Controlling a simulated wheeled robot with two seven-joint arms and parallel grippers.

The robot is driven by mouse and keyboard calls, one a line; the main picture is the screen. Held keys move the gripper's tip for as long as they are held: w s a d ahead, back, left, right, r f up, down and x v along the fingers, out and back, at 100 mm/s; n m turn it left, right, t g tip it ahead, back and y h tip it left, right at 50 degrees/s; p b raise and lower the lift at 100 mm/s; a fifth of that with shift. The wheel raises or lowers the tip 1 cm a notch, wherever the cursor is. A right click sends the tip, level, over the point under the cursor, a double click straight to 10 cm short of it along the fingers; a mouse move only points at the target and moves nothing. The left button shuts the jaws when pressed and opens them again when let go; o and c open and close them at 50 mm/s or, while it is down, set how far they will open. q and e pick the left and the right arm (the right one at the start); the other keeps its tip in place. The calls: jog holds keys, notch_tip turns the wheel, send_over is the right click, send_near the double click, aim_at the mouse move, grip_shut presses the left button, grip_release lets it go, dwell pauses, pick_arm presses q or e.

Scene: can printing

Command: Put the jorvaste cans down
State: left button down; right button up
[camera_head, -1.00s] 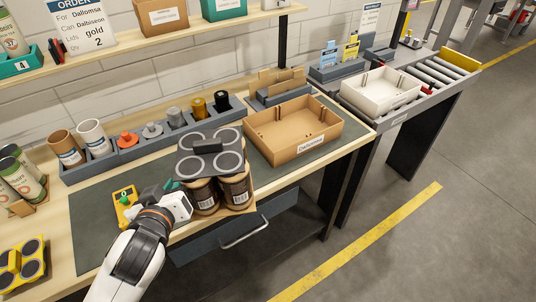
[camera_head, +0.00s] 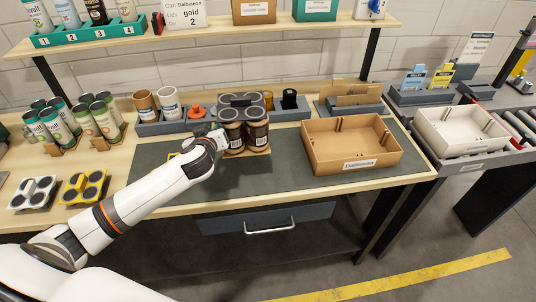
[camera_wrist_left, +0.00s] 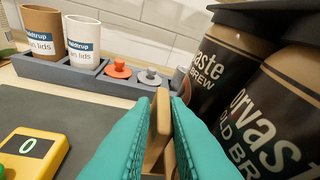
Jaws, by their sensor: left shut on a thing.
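The dark brown jorvaste cans (camera_head: 257,136) stand upright together on a tan cardboard carrier (camera_head: 236,154). A grey plate with round dark pads (camera_head: 240,100) covers their tops. They are over the back of the dark green mat (camera_head: 290,165), before the grey rack; whether the carrier touches the mat I cannot tell. My left gripper (camera_head: 223,141) is at the carrier's left side. In the left wrist view its green fingers (camera_wrist_left: 165,112) are shut on an upright tan cardboard tab (camera_wrist_left: 158,130), with the cans (camera_wrist_left: 225,70) close on the right. My right gripper is not in view.
An open cardboard box (camera_head: 340,163) labelled Dalbomsa stands right of the cans. The grey rack (camera_head: 185,126) holds cups and lid parts behind them. A yellow device (camera_wrist_left: 28,150) lies left of the gripper. Green cans (camera_head: 50,124) stand at far left. The mat's front is clear.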

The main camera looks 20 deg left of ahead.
pick_arm(q)
notch_tip(320, 180, down, 6)
jog(key=shift+r+p, duration=0.25)
jog(key=shift+p, duration=0.1)
notch_tip(320, 180, down, 4)
jog(key=shift+f, duration=0.1)
jog(key=c, duration=1.4)
grip_release()
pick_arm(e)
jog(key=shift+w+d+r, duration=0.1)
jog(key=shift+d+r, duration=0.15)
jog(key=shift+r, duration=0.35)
pick_arm(q)
jog(key=shift+s, duration=0.1)
jog(key=shift+s+d, duration=0.1)
jog(key=shift+s, duration=0.05)
jog(key=b+v, duration=0.1)
jog(key=v, duration=0.9)
jog(key=shift+s+d, duration=0.1)
jog(key=shift+s, duration=0.05)
jog(key=shift+s+d+r+b, duration=0.2)
jog(key=shift+s+r+b, duration=0.1)
jog(key=shift+s+r, duration=0.15)
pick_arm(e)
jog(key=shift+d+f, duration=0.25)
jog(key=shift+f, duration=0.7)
pick_arm(q)
jog(key=shift+f, duration=0.1)
